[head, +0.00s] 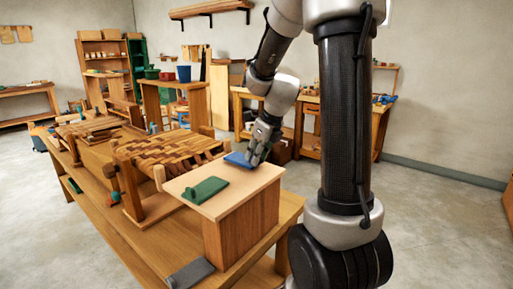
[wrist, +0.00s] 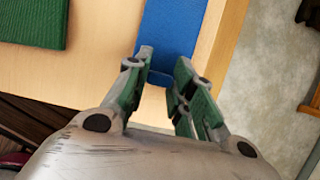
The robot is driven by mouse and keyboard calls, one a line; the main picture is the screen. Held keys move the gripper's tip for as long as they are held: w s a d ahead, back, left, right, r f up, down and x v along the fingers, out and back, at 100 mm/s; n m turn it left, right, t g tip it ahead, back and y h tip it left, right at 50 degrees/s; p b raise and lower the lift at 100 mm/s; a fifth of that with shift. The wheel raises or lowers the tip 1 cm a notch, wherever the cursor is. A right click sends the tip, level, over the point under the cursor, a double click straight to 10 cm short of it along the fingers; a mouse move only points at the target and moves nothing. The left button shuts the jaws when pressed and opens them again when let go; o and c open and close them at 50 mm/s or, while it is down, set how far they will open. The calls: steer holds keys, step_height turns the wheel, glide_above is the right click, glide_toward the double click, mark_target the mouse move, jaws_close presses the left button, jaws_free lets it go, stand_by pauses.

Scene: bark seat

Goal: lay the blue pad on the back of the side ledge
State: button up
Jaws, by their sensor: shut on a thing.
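The blue pad (head: 239,159) lies flat at the far end of the pale-topped side ledge (head: 242,189), close to its edge, in the head view. My gripper (head: 258,152) is at the pad's right end, shut on it. In the wrist view the blue pad (wrist: 172,30) runs up from between the green-lined fingers (wrist: 160,78) of my gripper. The ledge top (wrist: 97,75) shows beneath and beside it. Whether the pad rests fully on the ledge under the fingers is hidden.
A green pad (head: 206,190) lies on the nearer part of the ledge, apart from the blue one; it also shows in the wrist view (wrist: 33,22). A slatted wooden seat (head: 172,150) stands to the left. A grey block (head: 190,273) lies on the lower bench.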

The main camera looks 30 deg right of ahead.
steer(key=shift+f, duration=0.4)
steer(key=o, duration=1.1)
steer(key=shift+r, duration=0.15)
